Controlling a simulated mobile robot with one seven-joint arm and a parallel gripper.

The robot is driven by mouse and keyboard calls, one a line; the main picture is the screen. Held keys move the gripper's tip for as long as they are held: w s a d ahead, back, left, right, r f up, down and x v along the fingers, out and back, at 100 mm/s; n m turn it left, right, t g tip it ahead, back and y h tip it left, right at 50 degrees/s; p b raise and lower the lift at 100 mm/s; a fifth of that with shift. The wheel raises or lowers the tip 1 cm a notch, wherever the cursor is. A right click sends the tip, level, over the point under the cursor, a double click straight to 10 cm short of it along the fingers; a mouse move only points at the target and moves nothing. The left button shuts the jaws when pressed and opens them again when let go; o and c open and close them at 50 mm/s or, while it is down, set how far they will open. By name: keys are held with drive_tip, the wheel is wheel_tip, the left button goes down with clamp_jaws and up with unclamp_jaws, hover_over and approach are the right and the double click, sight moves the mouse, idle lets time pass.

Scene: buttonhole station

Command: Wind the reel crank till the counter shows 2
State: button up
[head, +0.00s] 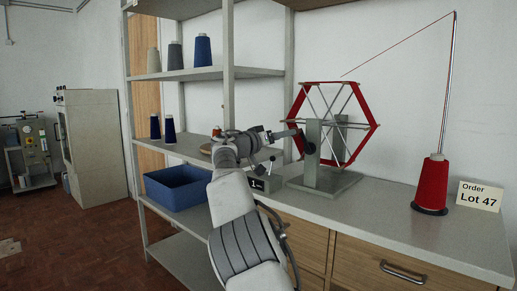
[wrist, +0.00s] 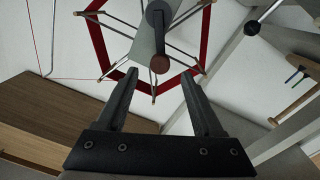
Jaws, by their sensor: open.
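The reel (head: 376,128) is a hexagonal frame wound with red yarn on a grey stand (head: 312,155). It also shows in the wrist view (wrist: 100,45). The crank (wrist: 158,18) has a dark arm and a brown round-ended handle (wrist: 160,64). My gripper (wrist: 160,75) is open, and the handle's end appears between or just beyond the fingertips; I cannot tell whether they touch it. In the head view my gripper (head: 293,134) is at the reel's left side, by the crank. The counter (head: 258,184), a small grey box left of the stand, shows 1.
A red yarn cone (head: 431,185) stands on the bench right of the reel, its thread running over a tall guide. An order card (head: 479,196) reads Lot 47. A shelf unit (head: 229,100) with cones and a blue bin (head: 178,189) stands left of the bench.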

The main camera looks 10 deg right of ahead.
drive_tip(key=v, duration=1)
drive_tip(key=shift+s+a+b, duration=0.2)
drive_tip(key=shift+s+b, duration=0.1)
